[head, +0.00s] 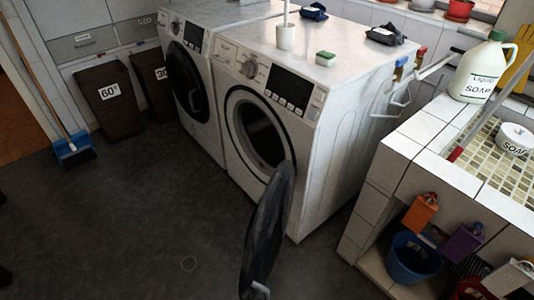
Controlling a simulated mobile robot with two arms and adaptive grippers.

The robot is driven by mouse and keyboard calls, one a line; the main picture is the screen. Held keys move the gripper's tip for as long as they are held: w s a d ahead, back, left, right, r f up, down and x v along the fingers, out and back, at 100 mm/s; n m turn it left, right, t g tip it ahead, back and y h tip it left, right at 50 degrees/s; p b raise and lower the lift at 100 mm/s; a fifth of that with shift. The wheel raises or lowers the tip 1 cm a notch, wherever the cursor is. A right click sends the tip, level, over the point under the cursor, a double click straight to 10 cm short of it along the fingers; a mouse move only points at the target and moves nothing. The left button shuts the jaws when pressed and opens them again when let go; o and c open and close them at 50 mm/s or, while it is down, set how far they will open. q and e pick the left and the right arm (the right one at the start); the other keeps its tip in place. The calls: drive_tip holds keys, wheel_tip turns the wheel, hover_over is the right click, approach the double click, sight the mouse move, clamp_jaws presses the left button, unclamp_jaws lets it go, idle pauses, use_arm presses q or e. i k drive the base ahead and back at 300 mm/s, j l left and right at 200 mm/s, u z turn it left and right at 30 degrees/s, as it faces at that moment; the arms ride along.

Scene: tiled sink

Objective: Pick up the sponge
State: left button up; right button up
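A small green block with a paler side, which looks like the sponge (325,58), lies on the white top of the nearer washing machine (345,100). It sits toward the front of that top, to the right of a white cup (286,37). Nothing touches it. Neither of my grippers can be made out in the head view.
The nearer machine's round door (268,230) hangs open into the floor space. A tiled sink (425,150) with a soap jug (482,70) stands at right. Dark items (385,35) lie behind the sponge. Bins (110,98) and a broom (73,146) are at left. The middle floor is clear.

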sight(325, 58)
drive_tip(key=i+l, duration=0.15)
drive_tip(key=l, duration=0.2)
drive_tip(key=i+l, duration=0.2)
drive_tip(key=l, duration=0.2)
drive_tip(key=i+l, duration=0.15)
drive_tip(key=l, duration=0.2)
